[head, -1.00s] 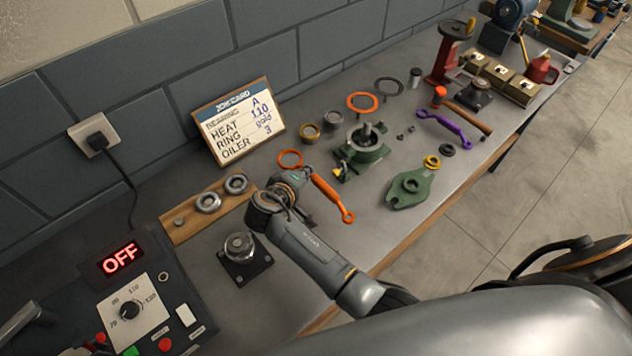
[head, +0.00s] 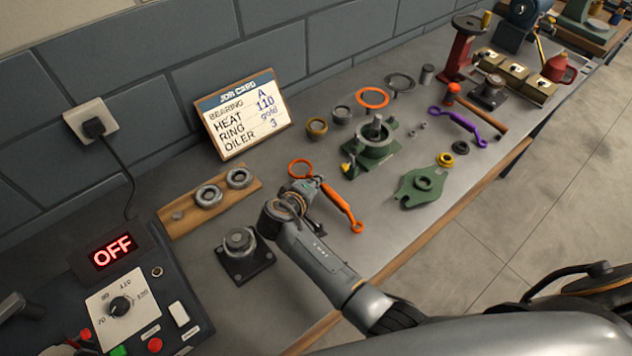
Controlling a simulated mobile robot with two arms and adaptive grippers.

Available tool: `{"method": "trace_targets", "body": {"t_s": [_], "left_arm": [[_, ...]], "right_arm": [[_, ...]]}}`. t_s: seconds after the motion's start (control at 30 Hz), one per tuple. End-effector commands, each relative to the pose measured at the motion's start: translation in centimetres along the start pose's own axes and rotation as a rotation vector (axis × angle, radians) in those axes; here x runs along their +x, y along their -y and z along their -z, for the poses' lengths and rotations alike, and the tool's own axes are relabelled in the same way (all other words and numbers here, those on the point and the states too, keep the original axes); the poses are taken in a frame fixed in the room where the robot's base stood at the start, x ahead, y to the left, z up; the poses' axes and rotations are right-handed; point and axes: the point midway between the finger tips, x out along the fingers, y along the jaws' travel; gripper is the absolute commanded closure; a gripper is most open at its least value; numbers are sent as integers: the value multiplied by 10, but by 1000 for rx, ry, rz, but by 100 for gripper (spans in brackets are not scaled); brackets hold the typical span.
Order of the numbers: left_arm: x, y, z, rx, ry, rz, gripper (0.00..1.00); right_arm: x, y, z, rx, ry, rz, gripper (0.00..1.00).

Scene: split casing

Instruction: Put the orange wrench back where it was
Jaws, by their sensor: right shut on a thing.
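The orange wrench (head: 340,206) is at the middle of the bench, slanting from upper left to lower right, its ring end toward the bench's front edge. My right gripper (head: 314,185) is shut on the wrench at its upper-left end. The gripper and wrist partly hide that end. I cannot tell whether the wrench touches the bench top or is held just above it. My left gripper is not in view.
A green housing (head: 376,143), green cover (head: 424,187) and purple wrench (head: 457,124) are to the right. A wooden board with bearings (head: 176,223), black-based fixture (head: 243,258) and control box (head: 185,285) are left.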

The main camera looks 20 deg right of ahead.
Motion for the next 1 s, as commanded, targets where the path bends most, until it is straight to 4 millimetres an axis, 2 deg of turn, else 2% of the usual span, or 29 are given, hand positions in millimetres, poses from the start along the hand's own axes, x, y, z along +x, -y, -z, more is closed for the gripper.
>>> {"method": "trace_targets", "body": {"t_s": [1.0], "left_arm": [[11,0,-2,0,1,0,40]], "right_arm": [[7,10,-2,1,-1,-2,100]]}}
